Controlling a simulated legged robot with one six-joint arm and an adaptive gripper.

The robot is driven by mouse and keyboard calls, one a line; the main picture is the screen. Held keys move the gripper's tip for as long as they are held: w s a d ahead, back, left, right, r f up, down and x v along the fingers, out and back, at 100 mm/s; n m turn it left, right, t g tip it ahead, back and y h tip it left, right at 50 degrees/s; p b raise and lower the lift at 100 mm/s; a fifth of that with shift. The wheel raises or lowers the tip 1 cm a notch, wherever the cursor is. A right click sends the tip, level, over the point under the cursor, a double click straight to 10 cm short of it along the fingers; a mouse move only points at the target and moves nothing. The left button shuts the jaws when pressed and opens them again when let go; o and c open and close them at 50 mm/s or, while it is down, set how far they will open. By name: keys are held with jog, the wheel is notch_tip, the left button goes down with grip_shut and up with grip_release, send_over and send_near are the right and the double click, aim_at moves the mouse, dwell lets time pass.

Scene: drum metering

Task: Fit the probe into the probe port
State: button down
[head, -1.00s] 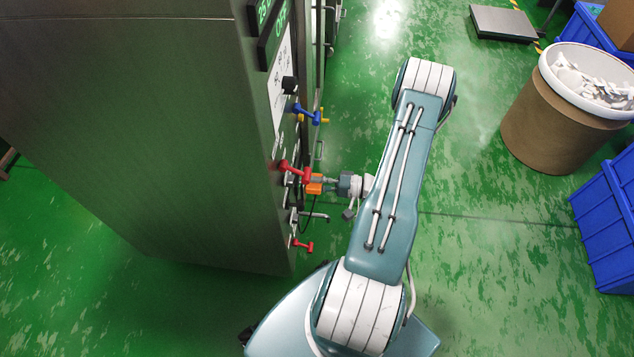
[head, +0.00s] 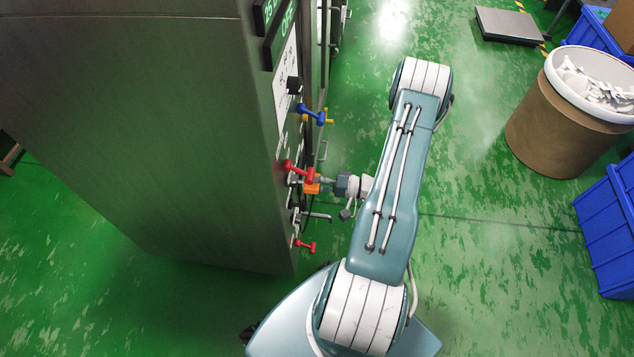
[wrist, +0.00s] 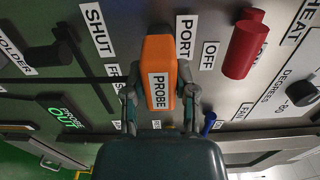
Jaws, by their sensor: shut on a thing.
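The orange probe (wrist: 160,65), labelled PROBE, is between the two fingers of my gripper (wrist: 160,100) in the wrist view. My gripper is shut on it. The probe's far end is up against the panel (wrist: 285,45), beside the PORT label (wrist: 184,42). The port opening is hidden behind the probe, so I cannot tell how deep it sits. In the head view the orange probe (head: 312,186) shows at the cabinet's front face, below a red handle, with my gripper (head: 326,183) reaching in from the right.
A red handle (wrist: 243,50) stands out right of the probe. A green PROBE OUT display (wrist: 65,116) is at the left. In the head view a blue handle (head: 312,114) and a lower red handle (head: 306,246) jut from the cabinet (head: 150,120). A drum (head: 555,125) stands right; floor between is clear.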

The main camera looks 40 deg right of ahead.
jog(key=shift+x, duration=0.8)
jog(key=shift+c, duration=1.7)
grip_release()
jog(key=v, duration=1.2)
